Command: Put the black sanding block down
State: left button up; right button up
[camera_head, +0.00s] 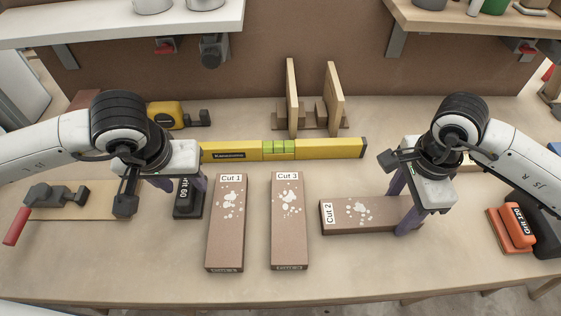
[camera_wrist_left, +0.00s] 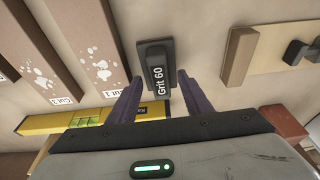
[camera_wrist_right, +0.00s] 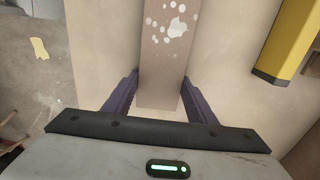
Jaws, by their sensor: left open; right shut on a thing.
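The black sanding block (camera_head: 187,205), marked "Grit 60", lies on the workbench beside the plank marked Cut 1 (camera_head: 224,235). My left gripper (camera_head: 183,184) is open above it, and the head view partly hides the block behind the gripper. In the left wrist view the block (camera_wrist_left: 156,62) lies between the two spread purple fingers, with gaps at the sides. The right wrist view shows this plank (camera_wrist_right: 160,75) between the fingers.
The plank marked Cut 3 (camera_head: 289,235) lies right of Cut 1. A yellow level (camera_head: 330,149) lies behind the planks. An orange sanding block (camera_head: 517,228) is at far right, and a red-handled clamp (camera_head: 50,196) at far left. The front strip of bench is clear.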

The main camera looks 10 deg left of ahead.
aim_at(185, 188)
pick_arm(q)
jog(key=shift+f, duration=0.25)
dwell(0.5)
grip_shut()
notch_tip(185, 188, up, 11)
jog(key=shift+f, duration=0.2)
dwell(0.5)
